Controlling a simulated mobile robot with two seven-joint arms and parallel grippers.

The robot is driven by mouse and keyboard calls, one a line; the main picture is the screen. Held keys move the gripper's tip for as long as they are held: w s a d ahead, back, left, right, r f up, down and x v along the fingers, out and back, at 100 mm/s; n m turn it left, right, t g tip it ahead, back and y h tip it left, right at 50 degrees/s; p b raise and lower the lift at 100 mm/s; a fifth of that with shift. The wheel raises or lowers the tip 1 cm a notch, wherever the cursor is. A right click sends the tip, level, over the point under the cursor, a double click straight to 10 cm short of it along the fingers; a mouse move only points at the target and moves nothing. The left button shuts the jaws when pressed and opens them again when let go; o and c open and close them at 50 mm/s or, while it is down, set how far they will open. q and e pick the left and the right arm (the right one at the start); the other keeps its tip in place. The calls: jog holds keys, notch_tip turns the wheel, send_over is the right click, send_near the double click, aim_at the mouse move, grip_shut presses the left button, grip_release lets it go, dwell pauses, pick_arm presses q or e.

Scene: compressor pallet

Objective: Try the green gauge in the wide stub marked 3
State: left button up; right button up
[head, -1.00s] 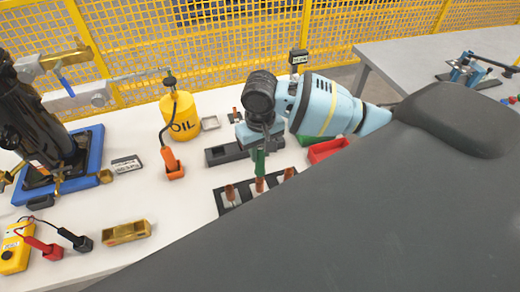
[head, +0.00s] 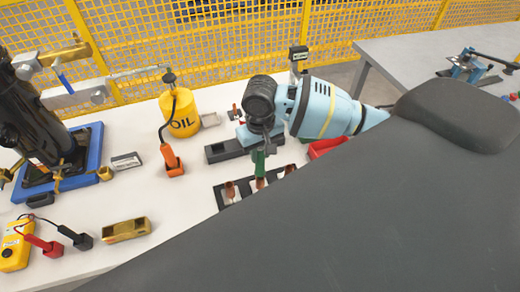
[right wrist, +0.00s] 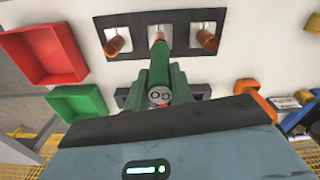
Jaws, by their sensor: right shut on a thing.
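The green gauge (head: 259,163) hangs upright in my right gripper (head: 260,148), which is shut on it. In the right wrist view the gauge (right wrist: 160,70) shows dark lettering on its near end, and its far end meets or overlaps the middle copper stub (right wrist: 157,34). I cannot tell whether it is inside that stub. Two other stubs stand either side, the left one (right wrist: 117,42) and the right one (right wrist: 207,40), each by a pale label plate on the black rack (right wrist: 181,16). I cannot read the numbers. My left gripper is not in view.
A red tray (right wrist: 43,50) and a green tray (right wrist: 78,105) lie beside the rack. The yellow oil can (head: 181,112), an orange-handled tool (head: 173,163) and a brass block (head: 125,230) stand left of it. Bare table lies between the rack and brass block.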

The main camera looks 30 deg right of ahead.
jog(key=shift+f, duration=1)
jog(key=shift+s+f, duration=0.1)
jog(key=shift+f, duration=0.05)
dwell(2.4)
jog(key=shift+r, duration=3.1)
jog(key=shift+r, duration=2.05)
